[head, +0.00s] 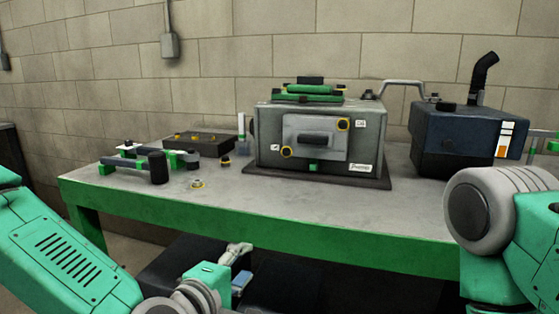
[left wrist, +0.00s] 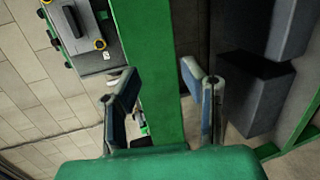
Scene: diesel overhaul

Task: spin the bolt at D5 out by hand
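The grey box-shaped engine unit (head: 318,145) stands on the bench with a raised front plate. One yellow-ringed bolt spot (head: 343,124) is at the plate's upper right, with a small white label beside it. Another yellow-ringed spot (head: 286,151) is at the lower left, also near a label. The labels are too small for me to read D5 surely. My left gripper (head: 243,266) is below the bench's front edge, well away from the unit. In the left wrist view its fingers (left wrist: 164,90) are spread and empty; the unit (left wrist: 76,32) shows there at upper left. My right gripper is out of view.
The green-edged bench (head: 300,235) lies between my left gripper and the unit. Tools with green parts (head: 150,160), a dark tray (head: 198,144) and a small ringed part (head: 198,184) lie left. A dark blue machine (head: 468,140) with a black pipe stands right.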

